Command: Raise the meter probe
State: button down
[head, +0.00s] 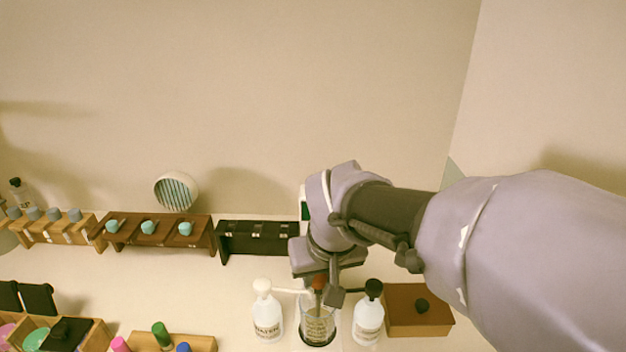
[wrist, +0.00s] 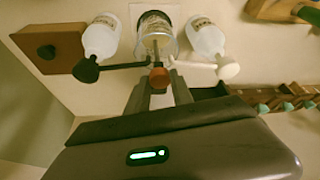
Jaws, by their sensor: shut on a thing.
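The meter probe, with a red-brown cap (head: 319,282), stands over the glass beaker (head: 318,327), its thin stem reaching down toward or into it. How deep the tip sits cannot be told. In the wrist view the probe's cap (wrist: 158,78) lies between my fingers, with the beaker (wrist: 154,22) beyond it. My gripper (head: 322,287) points down above the beaker and is shut on the probe; its fingers also show in the wrist view (wrist: 160,84).
A white-capped wash bottle (head: 267,315) and a dark-capped one (head: 368,317) flank the beaker closely. A brown box (head: 412,312) stands to the right. A black rack (head: 258,237) and a brown rack (head: 160,232) stand behind at left. Bare table lies left of the white-capped bottle.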

notch_tip(320, 180, up, 11)
jog(key=p, duration=0.9)
jog(key=shift+w, duration=0.1)
jog(key=c, duration=1.4)
grip_release()
jog(key=p+v, duration=0.6)
jog(key=v, duration=1.1)
jog(key=shift+s+r, duration=0.2)
jog(key=shift+s, duration=0.1)
